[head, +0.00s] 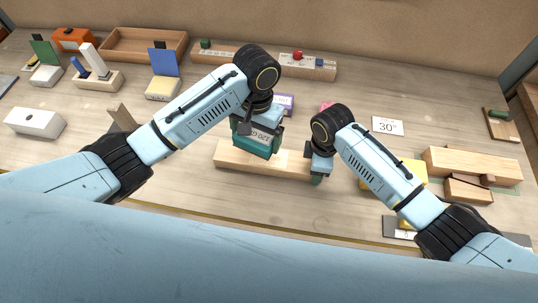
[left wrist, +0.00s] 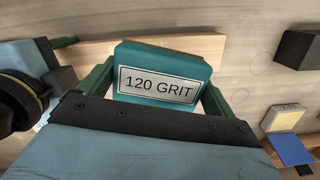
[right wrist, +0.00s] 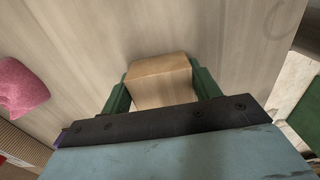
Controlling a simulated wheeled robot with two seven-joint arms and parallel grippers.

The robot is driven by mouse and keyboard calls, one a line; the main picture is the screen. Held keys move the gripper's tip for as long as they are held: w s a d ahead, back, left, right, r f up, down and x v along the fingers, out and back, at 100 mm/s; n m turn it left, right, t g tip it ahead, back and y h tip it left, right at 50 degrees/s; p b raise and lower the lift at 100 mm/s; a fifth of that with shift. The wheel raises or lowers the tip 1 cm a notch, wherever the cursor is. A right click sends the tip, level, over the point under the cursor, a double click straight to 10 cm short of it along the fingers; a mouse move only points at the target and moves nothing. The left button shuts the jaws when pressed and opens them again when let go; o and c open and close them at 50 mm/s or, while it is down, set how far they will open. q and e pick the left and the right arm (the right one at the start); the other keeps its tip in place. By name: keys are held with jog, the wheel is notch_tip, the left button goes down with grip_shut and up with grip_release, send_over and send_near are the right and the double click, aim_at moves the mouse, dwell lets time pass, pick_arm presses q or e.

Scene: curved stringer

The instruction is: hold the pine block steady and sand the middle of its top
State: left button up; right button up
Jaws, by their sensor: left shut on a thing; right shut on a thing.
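The pine block (head: 230,158) is a long pale bar lying flat near the front of the table, and it also shows in the left wrist view (left wrist: 195,47). My left gripper (head: 258,140) is shut on a teal sanding block (left wrist: 160,75) labelled 120 GRIT, which sits over the block's top left of its middle. Its underside contact is hidden. My right gripper (head: 318,170) is shut on the pine block's right end; in the right wrist view the end (right wrist: 160,78) sits between the green fingers.
An open wooden tray (head: 145,45) stands at the back left. A card marked 30 (head: 387,126) lies right of centre. Stacked wooden blocks (head: 470,165) and a yellow item (head: 413,172) are at the right. A pink item (right wrist: 22,87) lies near the right gripper.

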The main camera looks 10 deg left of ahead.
jog(key=o, duration=1.7)
jog(key=shift+r, duration=2.5)
notch_tip(320, 180, up, 12)
jog(key=shift+r, duration=0.1)
jog(key=shift+s, duration=0.1)
